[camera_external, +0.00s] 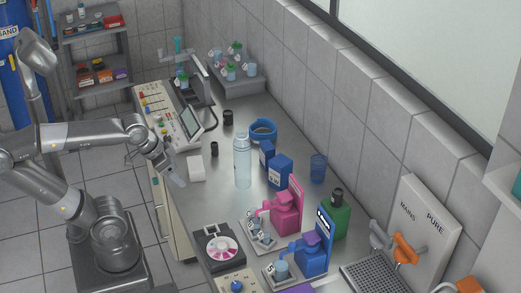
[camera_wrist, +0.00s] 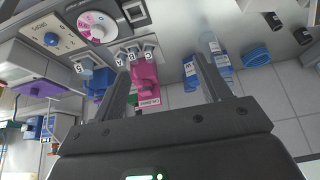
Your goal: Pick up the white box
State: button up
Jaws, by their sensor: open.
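The white box (camera_external: 196,168) is a small plain white block on the near left part of the grey counter (camera_external: 222,172) in the external view. My gripper (camera_external: 176,177) is just left of the box and apart from it, near the counter's left edge. In the wrist view my gripper (camera_wrist: 160,70) shows two dark fingers spread wide with nothing held between them. I cannot clearly make out the white box in the wrist view.
A clear bottle (camera_external: 242,162) stands right of the white box, with blue boxes (camera_external: 279,171) beyond. Small black jars (camera_external: 214,149) stand behind it. A pink dispenser (camera_external: 286,210) and a disc device (camera_external: 221,247) are nearer the camera. A control panel (camera_external: 168,118) lies behind.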

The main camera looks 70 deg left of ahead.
jog(key=o, duration=0.6)
jog(key=shift+o, duration=0.2)
jog(key=m+g, duration=0.2)
jog(key=g, duration=0.4)
send_over(196, 163)
notch_tip(196, 163, down, 11)
notch_tip(196, 163, down, 10)
jog(key=shift+s+f, duration=0.1)
jog(key=shift+f, duration=0.1)
